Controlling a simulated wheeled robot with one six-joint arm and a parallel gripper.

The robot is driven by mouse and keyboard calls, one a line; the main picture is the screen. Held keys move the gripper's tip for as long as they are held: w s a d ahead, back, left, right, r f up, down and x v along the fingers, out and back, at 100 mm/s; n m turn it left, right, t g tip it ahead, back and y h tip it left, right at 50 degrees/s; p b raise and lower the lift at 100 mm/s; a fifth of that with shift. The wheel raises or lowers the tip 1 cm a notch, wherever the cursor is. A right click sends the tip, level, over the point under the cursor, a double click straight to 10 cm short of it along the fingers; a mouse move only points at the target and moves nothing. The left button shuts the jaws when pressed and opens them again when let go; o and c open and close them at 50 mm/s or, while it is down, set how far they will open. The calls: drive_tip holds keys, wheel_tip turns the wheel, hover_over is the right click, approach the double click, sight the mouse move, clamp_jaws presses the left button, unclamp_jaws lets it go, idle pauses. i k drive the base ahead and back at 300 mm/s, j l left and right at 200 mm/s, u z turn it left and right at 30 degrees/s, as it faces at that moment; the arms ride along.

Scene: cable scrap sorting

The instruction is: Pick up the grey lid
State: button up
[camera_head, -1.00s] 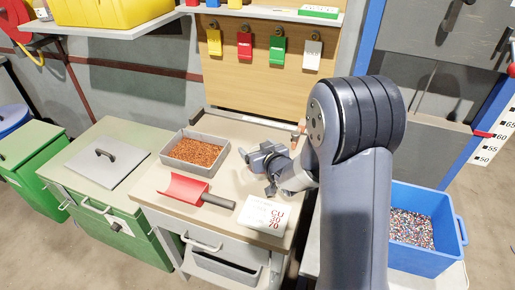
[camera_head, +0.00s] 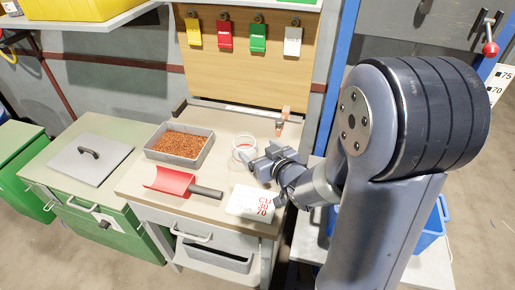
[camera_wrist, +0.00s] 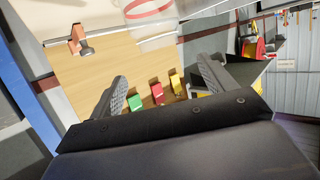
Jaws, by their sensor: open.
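The grey lid (camera_head: 88,165), a flat square plate with a dark handle (camera_head: 88,153) on top, lies on the green cabinet (camera_head: 48,183) at the left of the head view. My gripper (camera_head: 262,163) is over the right part of the workbench, well to the right of the lid, with the tray and scoop between them. In the wrist view my gripper (camera_wrist: 165,77) has its two fingers wide apart with nothing held between them. The lid cannot be made out in the wrist view.
On the workbench (camera_head: 207,208) are a grey tray of copper granules (camera_head: 205,153), a red scoop (camera_head: 170,181), a white marked block (camera_head: 250,203) and a clear round container (camera_head: 237,158) beside my gripper. Coloured tags (camera_head: 226,36) hang behind.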

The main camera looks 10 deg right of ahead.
sight(90, 159)
drive_tip(key=u, duration=1.45)
